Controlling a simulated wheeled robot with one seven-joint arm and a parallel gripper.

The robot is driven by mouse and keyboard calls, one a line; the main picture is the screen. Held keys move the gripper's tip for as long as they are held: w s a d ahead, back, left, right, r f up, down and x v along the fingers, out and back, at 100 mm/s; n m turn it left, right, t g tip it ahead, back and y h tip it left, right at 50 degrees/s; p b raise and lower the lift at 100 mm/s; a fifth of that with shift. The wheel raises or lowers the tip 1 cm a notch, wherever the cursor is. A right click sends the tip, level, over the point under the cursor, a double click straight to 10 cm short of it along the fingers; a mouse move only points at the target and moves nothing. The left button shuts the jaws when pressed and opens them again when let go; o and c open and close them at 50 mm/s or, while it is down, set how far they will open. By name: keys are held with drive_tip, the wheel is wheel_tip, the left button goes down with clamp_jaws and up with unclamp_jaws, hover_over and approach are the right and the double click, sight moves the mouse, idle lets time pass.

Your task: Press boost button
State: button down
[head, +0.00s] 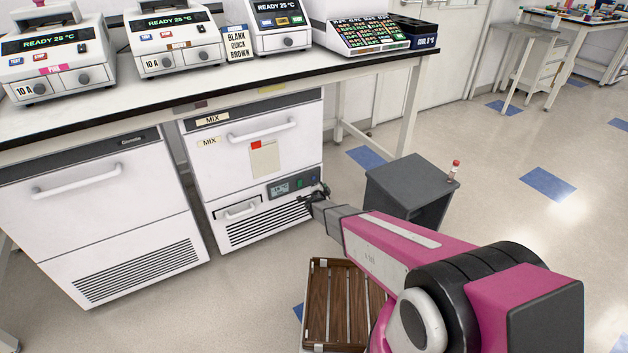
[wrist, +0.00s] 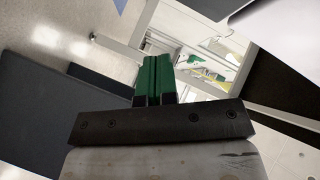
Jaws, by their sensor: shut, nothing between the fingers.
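The white under-counter unit marked MIX (head: 258,150) has a dark control panel (head: 290,186) at its lower right, with a small display, a green button (head: 299,183) and a bluish one (head: 312,180) to its right. Any label reading boost is too small to make out. My gripper (head: 316,196) is at the panel's right end, just in front of or beside it; I cannot tell whether it touches. In the wrist view its green fingers (wrist: 153,80) are together and hold nothing. The buttons cannot be made out in the wrist view.
A dark grey bin or box (head: 400,190) stands on the floor right of the unit, close to my arm. A wooden slatted crate (head: 342,305) lies below my arm. Cyclers stand on the bench (head: 120,105) above. Floor at the right is open.

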sight(319, 176)
drive_tip(key=shift+w+a, duration=0.65)
drive_tip(key=shift+w, duration=0.35)
drive_tip(key=shift+w+a, duration=0.65)
drive_tip(key=shift+w, duration=0.3)
drive_tip(key=shift+w+a, duration=0.1)
drive_tip(key=shift+w, duration=0.05)
idle(0.6)
drive_tip(key=shift+w+a, duration=0.15)
drive_tip(key=shift+w, duration=0.05)
drive_tip(key=shift+w+a, duration=0.2)
drive_tip(key=shift+w, duration=0.1)
idle(0.8)
idle(0.3)
drive_tip(key=shift+s+d, duration=0.45)
drive_tip(key=shift+s, duration=0.2)
drive_tip(key=shift+s, duration=0.1)
drive_tip(key=s+d, duration=0.1)
drive_tip(key=s, duration=0.1)
drive_tip(key=s+d, duration=0.1)
drive_tip(key=s, duration=0.1)
drive_tip(key=shift+d, duration=0.4)
